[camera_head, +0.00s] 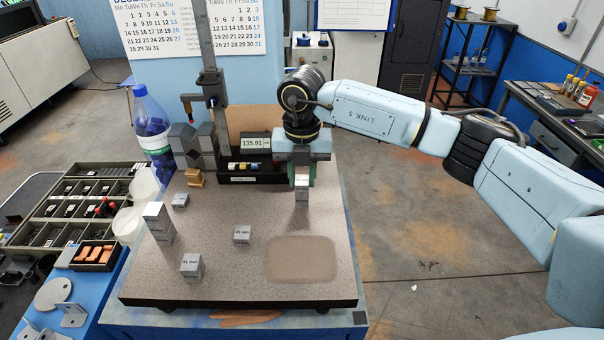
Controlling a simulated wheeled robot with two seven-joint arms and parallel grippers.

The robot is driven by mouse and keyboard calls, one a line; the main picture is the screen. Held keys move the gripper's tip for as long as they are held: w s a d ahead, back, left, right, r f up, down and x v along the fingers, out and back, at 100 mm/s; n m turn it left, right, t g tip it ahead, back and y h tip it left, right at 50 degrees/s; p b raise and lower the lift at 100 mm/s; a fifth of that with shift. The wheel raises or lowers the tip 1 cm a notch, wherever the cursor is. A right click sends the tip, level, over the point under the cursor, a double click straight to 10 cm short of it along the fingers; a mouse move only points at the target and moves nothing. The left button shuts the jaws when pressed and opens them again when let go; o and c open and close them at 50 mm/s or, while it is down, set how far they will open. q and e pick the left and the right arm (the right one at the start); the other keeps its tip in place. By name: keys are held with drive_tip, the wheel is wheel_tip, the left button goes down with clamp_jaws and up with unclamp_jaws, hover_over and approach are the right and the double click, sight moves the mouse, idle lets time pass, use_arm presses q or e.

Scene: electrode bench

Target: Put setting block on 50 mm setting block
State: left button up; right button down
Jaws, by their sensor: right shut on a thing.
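My right gripper (302,182) is shut on a grey setting block (302,197), with its fingers pointing down at the back right of the granite plate (215,285). I cannot tell whether the held block touches the plate. Other grey blocks stand on the plate: a tall one (160,228) at the left, a small one (180,201) behind it, one marked about 20 mm (242,235) in the middle, and one that seems marked 41 mm (191,267) in front. No 50 mm mark is readable. My left gripper is out of view.
A height gauge column (211,85) and a display reading 135.91 (256,142) stand at the back. A brass block (195,178) is near the column. A blue bottle (152,130) and a compartment tray (75,205) are left. The plate's front right has a bare brownish patch (302,259).

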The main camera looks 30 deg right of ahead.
sight(302, 180)
drive_tip(key=c, duration=1.1)
unclamp_jaws()
drive_tip(key=shift+f, duration=0.1)
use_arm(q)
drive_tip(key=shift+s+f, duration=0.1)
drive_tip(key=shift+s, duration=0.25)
use_arm(e)
drive_tip(key=shift+r, duration=0.25)
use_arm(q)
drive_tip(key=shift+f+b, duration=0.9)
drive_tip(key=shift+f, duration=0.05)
use_arm(e)
wheel_tip(302, 180, up, 12)
drive_tip(key=shift+f, duration=0.1)
